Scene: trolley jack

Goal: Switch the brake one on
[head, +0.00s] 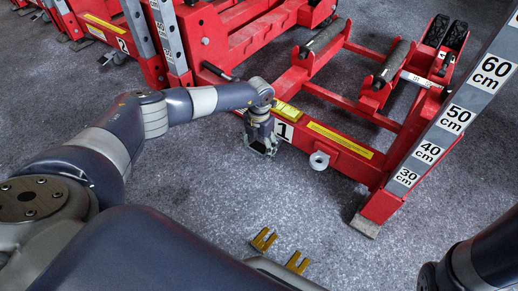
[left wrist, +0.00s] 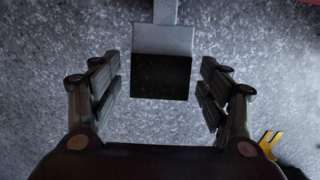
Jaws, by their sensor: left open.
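The red trolley jack frame marked with a white "1" label (head: 283,130) stands in front of me in the head view. My left gripper (head: 262,148) is beside the label, low over the floor, with its arm reaching in from the left. In the left wrist view a grey bar with a square black pad (left wrist: 161,77), which looks like a pedal, lies between the open fingers of the left gripper (left wrist: 160,95). Gaps show on both sides of the pad. In the head view the gripper hides this part. My right gripper is out of view.
Another red frame marked "2" (head: 122,46) stands at the back left. A grey post with height labels (head: 455,118) rises at the right. Yellow forked pieces (head: 263,239) show low down. Grey floor between is open.

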